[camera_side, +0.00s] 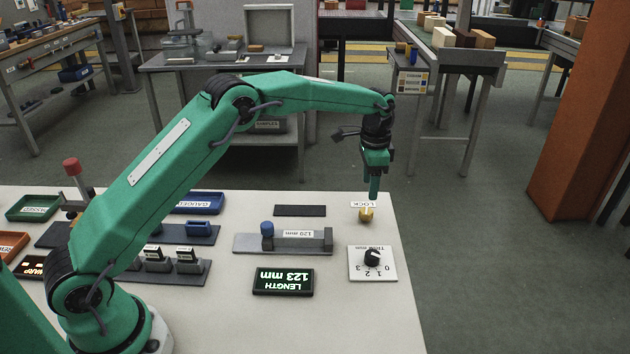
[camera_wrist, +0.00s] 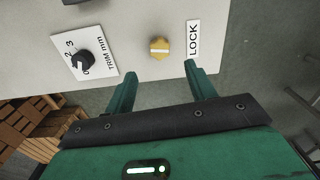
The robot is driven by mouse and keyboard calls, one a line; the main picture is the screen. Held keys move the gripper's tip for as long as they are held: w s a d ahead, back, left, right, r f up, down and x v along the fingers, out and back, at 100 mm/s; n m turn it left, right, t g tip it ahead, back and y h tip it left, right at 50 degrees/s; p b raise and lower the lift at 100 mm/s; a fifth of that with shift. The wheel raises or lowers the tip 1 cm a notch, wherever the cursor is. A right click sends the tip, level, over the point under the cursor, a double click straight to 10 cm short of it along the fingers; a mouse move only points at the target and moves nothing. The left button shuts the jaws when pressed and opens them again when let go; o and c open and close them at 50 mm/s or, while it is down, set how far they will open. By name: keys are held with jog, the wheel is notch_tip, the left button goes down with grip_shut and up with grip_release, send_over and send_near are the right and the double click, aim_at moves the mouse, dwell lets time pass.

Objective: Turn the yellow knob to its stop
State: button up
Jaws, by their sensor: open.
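The yellow knob (camera_side: 366,214) sits on the white table near its right edge, beside a label reading LOCK (camera_side: 363,204). It also shows in the wrist view (camera_wrist: 159,47), with a pale stripe across its top. My gripper (camera_side: 374,194) is just above the knob in the side view, pointing down. In the wrist view my gripper (camera_wrist: 156,78) has its two green fingers apart with nothing between them. The knob appears beyond the fingertips, between their lines. I cannot tell the exact height gap.
A white panel (camera_side: 386,275) marked TRIM mm with a black dial (camera_side: 372,257) lies close to the knob. A grey gauge block marked 120 mm (camera_side: 298,242) and a display reading LENGTH 123 mm (camera_side: 283,282) stand to its left. The table's right edge is near.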

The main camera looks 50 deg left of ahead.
aim_at(367, 211)
jog(key=shift+f, duration=0.15)
jog(key=shift+f, duration=3.8)
jog(key=shift+c, duration=0.4)
jog(key=c, duration=0.9)
